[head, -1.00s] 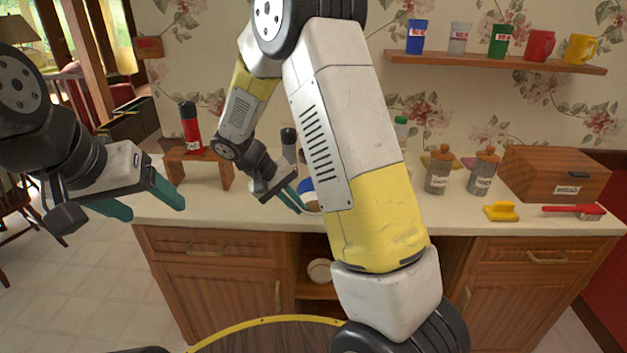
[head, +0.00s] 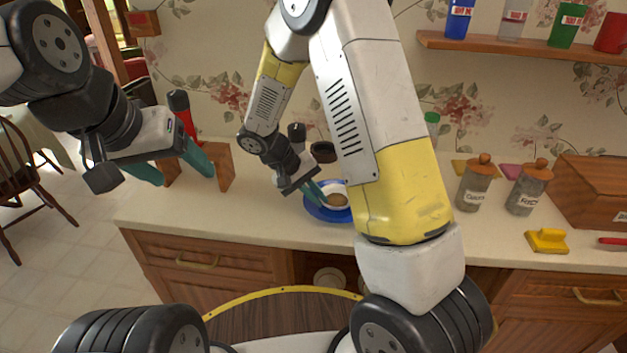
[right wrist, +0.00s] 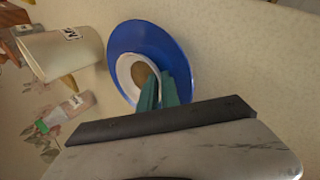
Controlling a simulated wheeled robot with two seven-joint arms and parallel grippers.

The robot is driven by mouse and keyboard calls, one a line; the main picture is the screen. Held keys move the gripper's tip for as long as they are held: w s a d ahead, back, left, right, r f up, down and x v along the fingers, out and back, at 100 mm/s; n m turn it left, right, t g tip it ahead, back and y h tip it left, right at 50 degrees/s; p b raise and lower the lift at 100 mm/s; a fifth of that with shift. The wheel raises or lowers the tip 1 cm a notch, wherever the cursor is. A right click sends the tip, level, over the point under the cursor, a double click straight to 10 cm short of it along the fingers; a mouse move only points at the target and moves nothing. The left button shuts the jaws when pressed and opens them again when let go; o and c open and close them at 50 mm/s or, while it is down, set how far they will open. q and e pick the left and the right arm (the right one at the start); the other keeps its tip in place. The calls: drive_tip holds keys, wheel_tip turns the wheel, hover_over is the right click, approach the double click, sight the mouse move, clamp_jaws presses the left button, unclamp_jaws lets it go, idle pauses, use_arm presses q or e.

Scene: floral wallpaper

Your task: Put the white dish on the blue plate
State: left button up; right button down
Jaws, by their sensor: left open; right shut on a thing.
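The white dish (head: 333,189), a small round bowl with brown contents, sits over the blue plate (head: 318,212) on the counter. In the right wrist view the white dish (right wrist: 126,74) is inside the rim of the blue plate (right wrist: 150,36). I cannot tell whether its base touches the plate. My right gripper (head: 319,197) is shut on the dish's edge; its teal fingers (right wrist: 163,88) show there too. Part of the plate is hidden behind my right arm. My left gripper (head: 182,178) is open and empty, in the air at the left.
A small wooden stand (head: 221,166) with a red and black bottle (head: 183,115) is on the counter at the left. A shelf (head: 520,55) holds several cups.

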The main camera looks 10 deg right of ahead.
drive_tip(key=shift+f, duration=0.4)
drive_tip(key=c, duration=1.9)
unclamp_jaws()
drive_tip(key=shift+f, duration=0.1)
drive_tip(key=w+v, duration=0.1)
drive_tip(key=v, duration=1.1)
drive_tip(key=shift+s+d+r+m+t+y, duration=0.2)
drive_tip(key=shift+s+d+r+t+y, duration=1.05)
drive_tip(key=shift+s+r, duration=1.6)
drive_tip(key=shift+s+d+r+m+t+y, duration=0.2)
drive_tip(key=shift+s+d+r+t+y, duration=0.4)
drive_tip(key=shift+s+d+r+y, duration=2.1)
drive_tip(key=shift+s+d+r+m+t+y, duration=0.35)
drive_tip(key=shift+s+d+r+t, duration=1.15)
drive_tip(key=shift+s, duration=2.5)
drive_tip(key=shift+a+r+g, duration=0.45)
drive_tip(key=shift+a+g, duration=0.05)
drive_tip(key=shift+g, duration=0.05)
